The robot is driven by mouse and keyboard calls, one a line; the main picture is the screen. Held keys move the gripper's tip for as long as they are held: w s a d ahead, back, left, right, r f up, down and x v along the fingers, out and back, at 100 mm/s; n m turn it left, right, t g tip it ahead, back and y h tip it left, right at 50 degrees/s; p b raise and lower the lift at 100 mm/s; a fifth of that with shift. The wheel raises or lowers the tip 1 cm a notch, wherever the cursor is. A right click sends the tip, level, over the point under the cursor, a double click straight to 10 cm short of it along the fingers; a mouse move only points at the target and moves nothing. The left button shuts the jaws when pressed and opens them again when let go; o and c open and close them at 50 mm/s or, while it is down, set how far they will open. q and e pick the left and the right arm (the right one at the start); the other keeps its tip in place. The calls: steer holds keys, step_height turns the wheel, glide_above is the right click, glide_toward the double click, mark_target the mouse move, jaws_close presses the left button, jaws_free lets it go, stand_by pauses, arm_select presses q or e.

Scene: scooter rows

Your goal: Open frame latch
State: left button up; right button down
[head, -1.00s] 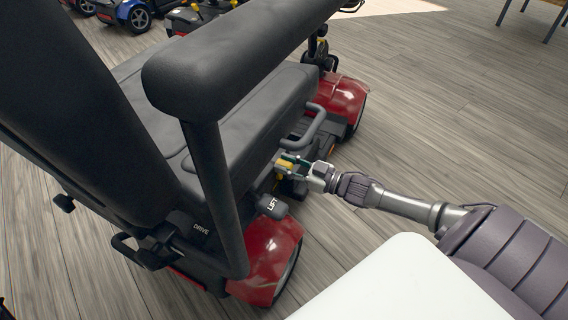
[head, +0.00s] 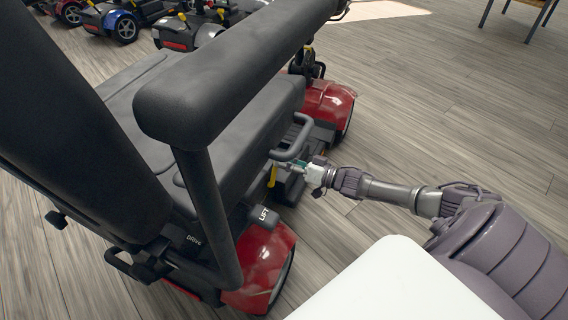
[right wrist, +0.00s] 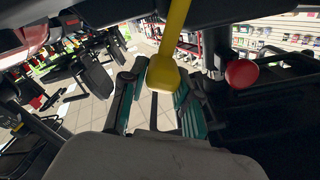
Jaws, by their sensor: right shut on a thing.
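The yellow latch lever (head: 272,177) is on the side of the red and black scooter, below the seat and under the grey loop handle (head: 295,139). My right gripper (head: 301,166) reaches in from the right, close by the lever. In the right wrist view, the yellow lever (right wrist: 166,68) comes down from the top, and its rounded end lies between the green-padded fingers of my right gripper (right wrist: 158,98). The gripper is shut on it. The lever's base is hidden under the frame. My left gripper is not in view.
A black armrest (head: 225,75) and its post stand in front of the seat (head: 240,125). A lever marked LIFT (head: 262,214) and a red rear fender (head: 262,262) are just below. Open wooden floor (head: 430,120) lies to the right; more scooters (head: 120,22) stand behind.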

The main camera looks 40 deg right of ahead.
stand_by(0.4)
steer(key=c, duration=0.8)
jaws_free()
steer(key=shift+d+f, duration=0.1)
steer(key=shift+c, duration=0.2)
steer(key=v, duration=1.2)
